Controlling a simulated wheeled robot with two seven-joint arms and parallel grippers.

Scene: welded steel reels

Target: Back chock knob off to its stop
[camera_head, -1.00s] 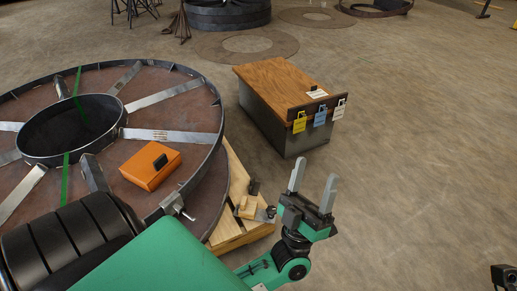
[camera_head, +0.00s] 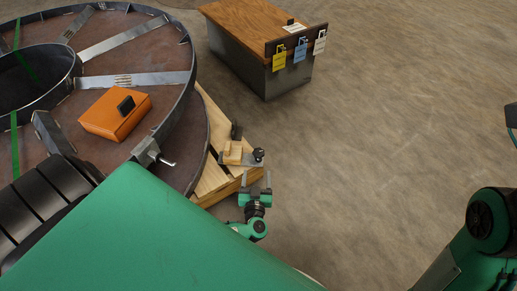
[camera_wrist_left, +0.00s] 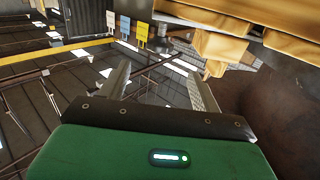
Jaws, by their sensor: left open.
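The chock is a light wood block (camera_head: 233,152) with a steel plate, on the corner of the wooden pallet (camera_head: 213,182) beside the big steel reel (camera_head: 190,95). A small black knob (camera_head: 259,154) stands at the plate's right end. My left gripper (camera_head: 256,177) is open and empty just below the knob in the head view, fingers pointing up towards it, with a visible gap. In the left wrist view the open fingers (camera_wrist_left: 163,80) have nothing between them, and pallet boards (camera_wrist_left: 225,45) show at the upper right. I cannot make out the knob there.
An orange case (camera_head: 115,114) lies on the reel, and a clamp (camera_head: 150,153) grips its rim. A wood-topped steel box (camera_head: 262,45) with yellow, blue and white tags stands behind. The floor to the right is clear. My right arm shows at the right edge.

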